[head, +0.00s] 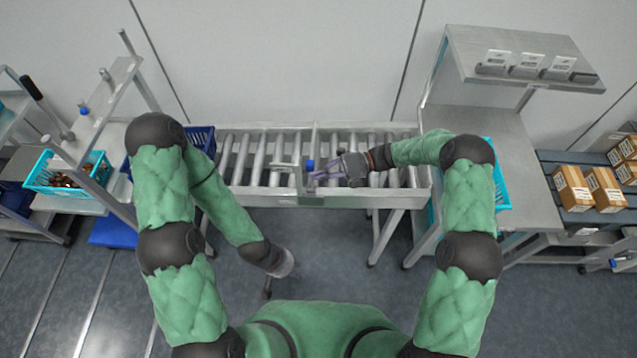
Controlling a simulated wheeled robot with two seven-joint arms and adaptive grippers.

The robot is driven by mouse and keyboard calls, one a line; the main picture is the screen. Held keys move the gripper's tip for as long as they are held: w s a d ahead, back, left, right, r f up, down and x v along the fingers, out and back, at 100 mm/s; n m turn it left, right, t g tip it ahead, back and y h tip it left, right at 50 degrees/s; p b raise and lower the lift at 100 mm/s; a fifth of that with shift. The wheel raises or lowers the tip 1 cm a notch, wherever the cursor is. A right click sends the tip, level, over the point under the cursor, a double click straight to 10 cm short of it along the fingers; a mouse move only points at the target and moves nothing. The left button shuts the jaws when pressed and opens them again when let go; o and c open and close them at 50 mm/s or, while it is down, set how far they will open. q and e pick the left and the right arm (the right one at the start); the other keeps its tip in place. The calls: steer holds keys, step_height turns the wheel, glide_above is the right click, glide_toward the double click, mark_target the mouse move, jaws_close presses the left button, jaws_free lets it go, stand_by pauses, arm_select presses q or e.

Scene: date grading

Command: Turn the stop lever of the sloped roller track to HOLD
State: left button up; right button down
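The sloped roller track (262,152) runs across the middle of the head view, with metal rollers between side rails. A blue knob, which looks like the top of the stop lever (310,164), stands near the track's front rail, by a crosswise frame. My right gripper (318,176) reaches in from the right over the rollers, its fingers close beside the blue knob. I cannot tell whether they touch or grip it. The lever's lower part and any HOLD marking are not readable. My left gripper (268,289) hangs low in front of the track, away from it; its fingers are too small to read.
A dark blue crate (200,138) sits at the track's left end, partly behind my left arm. A turquoise basket (98,170) of dates stands on the left bench. A metal table with a raised shelf (520,62) stands right; cardboard boxes (573,188) lie beyond it.

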steer(key=shift+w+r, duration=0.2)
steer(key=shift+w, duration=0.55)
steer(key=shift+w+r, duration=0.15)
steer(key=shift+d, duration=0.1)
steer(key=v, duration=1.1)
steer(key=shift+d+f, duration=0.2)
steer(key=shift+d, duration=0.15)
